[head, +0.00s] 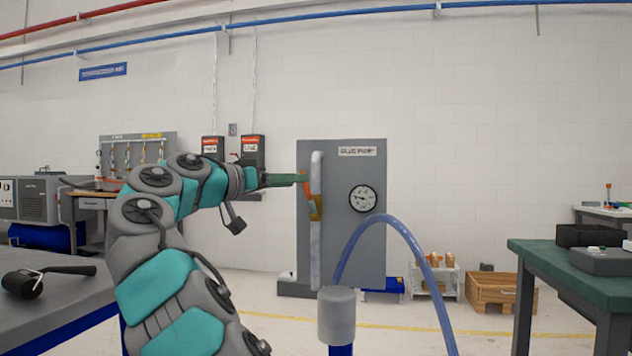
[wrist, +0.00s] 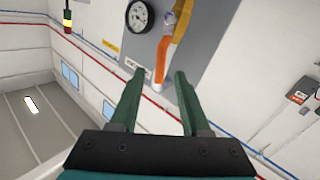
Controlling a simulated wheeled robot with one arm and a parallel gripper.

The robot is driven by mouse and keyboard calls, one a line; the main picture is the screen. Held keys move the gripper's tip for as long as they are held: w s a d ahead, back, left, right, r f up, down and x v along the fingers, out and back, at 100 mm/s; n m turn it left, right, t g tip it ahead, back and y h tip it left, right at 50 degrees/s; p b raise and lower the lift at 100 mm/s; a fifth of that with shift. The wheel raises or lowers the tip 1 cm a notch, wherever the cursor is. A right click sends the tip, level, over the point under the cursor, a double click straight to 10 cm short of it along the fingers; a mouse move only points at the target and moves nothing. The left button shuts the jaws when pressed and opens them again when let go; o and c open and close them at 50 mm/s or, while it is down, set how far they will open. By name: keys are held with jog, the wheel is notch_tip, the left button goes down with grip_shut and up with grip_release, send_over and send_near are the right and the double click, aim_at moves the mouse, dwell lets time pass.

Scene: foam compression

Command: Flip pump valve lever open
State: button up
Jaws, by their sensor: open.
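The orange valve lever (head: 307,188) slants upward in front of the grey glue pump panel (head: 345,250), beside a brass valve body (head: 316,208) on a pale vertical pipe (head: 315,255). My gripper (head: 303,178) reaches the lever's upper end from the left, its green fingers level. In the wrist view, the two fingers (wrist: 160,76) are open and apart. The lever (wrist: 163,60) shows between their tips, with its end reaching into the gap. I cannot tell whether either finger touches it.
A round gauge (head: 362,198) sits on the panel right of the pipe. A blue hose (head: 405,232) arches in front of the panel from near a grey cylinder (head: 337,315). A grey table (head: 60,300) stands at left, a green-topped bench (head: 560,268) at right.

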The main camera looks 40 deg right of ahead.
aim_at(314, 195)
jog(key=d, duration=0.5)
jog(key=w+d, duration=0.1)
jog(key=d, duration=0.1)
jog(key=shift+d, duration=0.2)
grip_shut()
dwell(1.2)
